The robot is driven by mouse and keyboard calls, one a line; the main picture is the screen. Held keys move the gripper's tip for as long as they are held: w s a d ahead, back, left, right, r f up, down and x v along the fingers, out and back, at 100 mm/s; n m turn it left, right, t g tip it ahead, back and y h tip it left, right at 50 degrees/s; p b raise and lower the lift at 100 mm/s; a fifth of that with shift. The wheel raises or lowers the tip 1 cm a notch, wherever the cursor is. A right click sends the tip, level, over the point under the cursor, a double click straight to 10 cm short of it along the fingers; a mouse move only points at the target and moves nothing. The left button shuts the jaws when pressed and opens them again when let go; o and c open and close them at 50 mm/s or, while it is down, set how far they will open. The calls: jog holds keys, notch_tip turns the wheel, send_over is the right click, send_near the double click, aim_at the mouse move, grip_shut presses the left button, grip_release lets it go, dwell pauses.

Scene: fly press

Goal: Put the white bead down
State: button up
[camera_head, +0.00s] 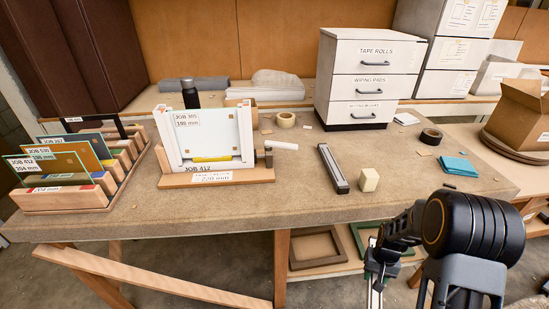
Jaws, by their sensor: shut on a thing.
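My gripper (376,268) is at the lower right, in front of the table's front edge and below the level of its top. It is shut on a narrow pale strip (375,296), which seems to be the white bead. The strip points down and runs toward the bottom of the picture. Its full length and the exact grip are hard to see.
A dark metal bar (333,168) and a cream block (369,180) lie right of the press. A drawer unit (366,78) stands behind. The table's right front (415,178) is mostly bare.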

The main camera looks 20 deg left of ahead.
aim_at(372, 279)
notch_tip(372, 279, down, 3)
jog(key=shift+a+b, duration=0.15)
jog(key=shift+b, duration=0.8)
jog(key=w+d+r+n, duration=0.2)
jog(key=d+r+n, duration=0.1)
jog(key=r+n, duration=0.4)
jog(key=w+d+r+n+t, duration=0.1)
jog(key=d+r+n, duration=0.3)
jog(key=r+n, duration=0.4)
jog(key=w+d+r+n+t+h, duration=0.1)
jog(key=w+d+r+n, duration=0.2)
jog(key=r+n, duration=0.5)
notch_tip(372, 279, up, 6)
jog(key=shift+w+d+r, duration=0.1)
jog(key=shift+w+d, duration=0.25)
jog(key=shift+w, duration=0.25)
